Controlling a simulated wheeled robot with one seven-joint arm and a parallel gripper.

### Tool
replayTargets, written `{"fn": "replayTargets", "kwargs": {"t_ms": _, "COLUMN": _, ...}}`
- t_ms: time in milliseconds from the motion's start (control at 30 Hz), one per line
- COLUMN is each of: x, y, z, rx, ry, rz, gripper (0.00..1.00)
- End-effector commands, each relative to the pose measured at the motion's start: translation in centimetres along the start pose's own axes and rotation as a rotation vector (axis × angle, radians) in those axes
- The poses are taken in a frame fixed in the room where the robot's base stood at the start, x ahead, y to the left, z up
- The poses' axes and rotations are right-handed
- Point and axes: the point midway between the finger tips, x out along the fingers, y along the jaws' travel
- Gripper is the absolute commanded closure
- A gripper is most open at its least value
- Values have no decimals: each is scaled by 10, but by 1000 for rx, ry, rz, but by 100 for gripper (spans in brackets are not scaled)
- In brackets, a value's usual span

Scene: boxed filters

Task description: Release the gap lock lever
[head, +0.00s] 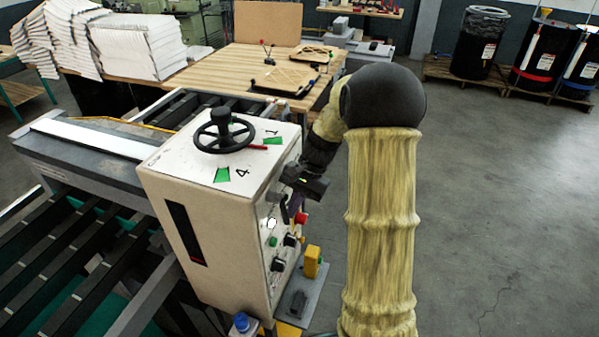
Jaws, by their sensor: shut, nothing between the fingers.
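A white machine cabinet (205,165) stands at centre left. On its top are a black handwheel (222,132) and a short red-tipped lever (257,148) beside the wheel, which looks like the gap lock lever. Green marks lie on the top, one (272,140) near the lever's tip and one (222,175) nearer the front edge.
The side face carries a red button (301,218) and dark knobs (278,264). A yellow block (312,262) stands on a low shelf below. A wooden table (215,72) with paper stacks (138,48) is behind. Drums (476,42) stand at back right. The right floor is clear.

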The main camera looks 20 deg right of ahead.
Motion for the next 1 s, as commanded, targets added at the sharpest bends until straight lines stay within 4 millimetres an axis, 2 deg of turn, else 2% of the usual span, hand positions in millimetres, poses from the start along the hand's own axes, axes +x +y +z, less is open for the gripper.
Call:
{"fn": "replayTargets", "kwargs": {"t_ms": 767, "x": 4, "y": 1, "z": 3, "rx": 0, "ry": 1, "rz": 0, "gripper": 100}}
{"fn": "replayTargets", "kwargs": {"t_ms": 1000, "x": -6, "y": 4, "z": -9, "rx": -1, "ry": 0, "rz": 1, "gripper": 100}}
